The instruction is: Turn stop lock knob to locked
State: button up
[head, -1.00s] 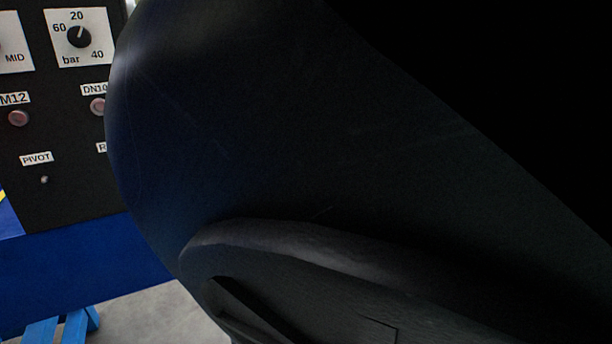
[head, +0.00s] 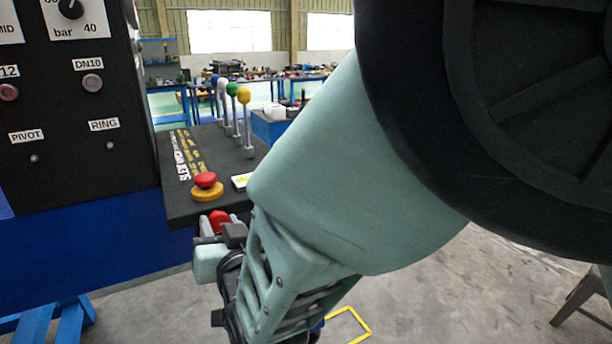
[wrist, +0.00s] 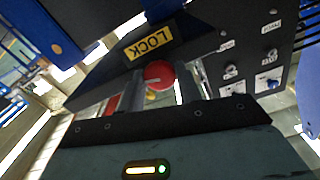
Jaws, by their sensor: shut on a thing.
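The stop lock knob is a red round knob (wrist: 158,74) below the yellow LOCK label (wrist: 152,40) in the wrist view. My gripper (wrist: 156,88) is shut on it, with one finger on either side. In the head view the red knob (head: 219,219) shows at the front edge of the black console (head: 190,212), partly covered by my gripper (head: 216,232). The knob's exact turn position cannot be told.
A red mushroom button on a yellow base (head: 206,186) sits on the console top just above my gripper. Several levers with coloured knobs (head: 244,125) stand behind it. A black gauge panel (head: 85,140) is at left. The floor at right is mostly clear.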

jog(key=m+b, duration=0.2)
jog(key=b, duration=0.2)
jog(key=m+b, duration=0.2)
jog(key=b, duration=0.2)
jog(key=shift+f+m, duration=0.3)
jog(key=shift+f, duration=0.1)
jog(key=m+b, duration=0.4)
jog(key=b, duration=0.3)
jog(key=shift+m, duration=0.3)
jog(key=m+b, duration=0.4)
jog(key=b, duration=0.2)
jog(key=shift+r, duration=0.15)
jog(key=shift+r+m+b, duration=0.15)
jog(key=shift+m+b, duration=0.75)
jog(key=shift+b, duration=0.4)
jog(key=o, duration=1)
jog(key=shift+r, duration=0.1)
